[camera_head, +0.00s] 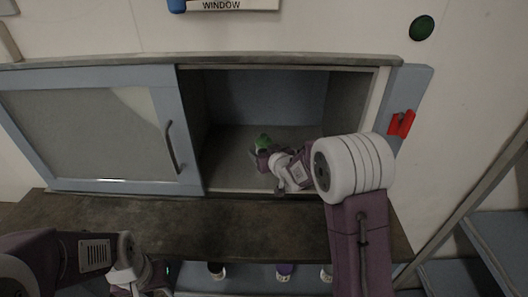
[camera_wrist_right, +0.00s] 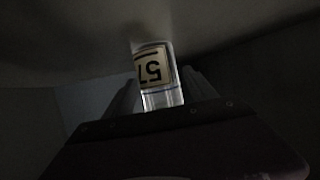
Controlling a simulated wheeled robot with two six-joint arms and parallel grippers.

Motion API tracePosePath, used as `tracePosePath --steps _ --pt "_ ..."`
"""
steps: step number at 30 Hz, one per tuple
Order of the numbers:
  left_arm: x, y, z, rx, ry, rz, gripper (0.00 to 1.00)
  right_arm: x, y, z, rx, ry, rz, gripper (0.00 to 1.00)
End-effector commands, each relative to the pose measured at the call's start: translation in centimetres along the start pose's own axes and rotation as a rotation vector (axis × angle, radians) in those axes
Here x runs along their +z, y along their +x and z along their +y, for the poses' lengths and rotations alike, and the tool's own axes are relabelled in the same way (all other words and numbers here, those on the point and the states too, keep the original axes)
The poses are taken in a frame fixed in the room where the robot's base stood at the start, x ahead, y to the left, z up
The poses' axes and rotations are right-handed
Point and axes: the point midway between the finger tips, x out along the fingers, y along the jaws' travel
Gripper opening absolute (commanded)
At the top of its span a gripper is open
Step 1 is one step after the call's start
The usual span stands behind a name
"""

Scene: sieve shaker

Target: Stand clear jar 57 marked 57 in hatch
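The hatch (camera_head: 232,167) is an open wall recess with a pale floor. Whether the jar's base touches the hatch floor cannot be told. My left gripper (camera_head: 140,279) is at the lower left, outside the hatch, its fingers unclear.
A frosted sliding door (camera_head: 85,125) with a dark handle covers the left side of the hatch. A brown ledge (camera_head: 190,222) runs below it. A red latch (camera_head: 401,123) is on the right frame. Several small jars (camera_head: 285,270) stand below the ledge.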

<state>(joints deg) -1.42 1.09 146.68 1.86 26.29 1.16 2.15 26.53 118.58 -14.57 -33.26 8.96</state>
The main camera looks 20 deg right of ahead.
Motion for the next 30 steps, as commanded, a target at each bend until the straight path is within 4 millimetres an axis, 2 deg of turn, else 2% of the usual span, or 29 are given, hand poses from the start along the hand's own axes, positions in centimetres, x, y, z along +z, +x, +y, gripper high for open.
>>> tracePosePath --steps 5,7,18,21,25,30 --pt "-0.1 -0.7 0.0 0.0 0.0 0.0 0.36 -0.7 -0.3 0.0 0.0 0.0 0.001 0.65" --pt "0.0 -0.3 0.0 0.0 0.0 0.0 0.36 -0.4 -1.1 0.0 0.001 0.0 0.001 0.65" --pt "0.0 -0.5 0.0 0.0 0.0 0.0 0.36 -0.5 -9.6 0.0 0.002 0.0 0.003 0.65" --pt "-0.1 -0.6 0.0 0.0 0.0 0.0 0.36 -0.5 -11.1 0.1 0.002 0.0 0.002 0.65" --pt "-0.1 -0.7 0.0 0.0 0.0 0.0 0.36 -0.4 -12.1 0.0 0.0 0.0 0.0 0.65" --pt "-0.1 -0.7 0.0 0.0 0.0 0.0 0.36 -0.3 -12.2 0.0 0.0 0.0 0.0 0.65"
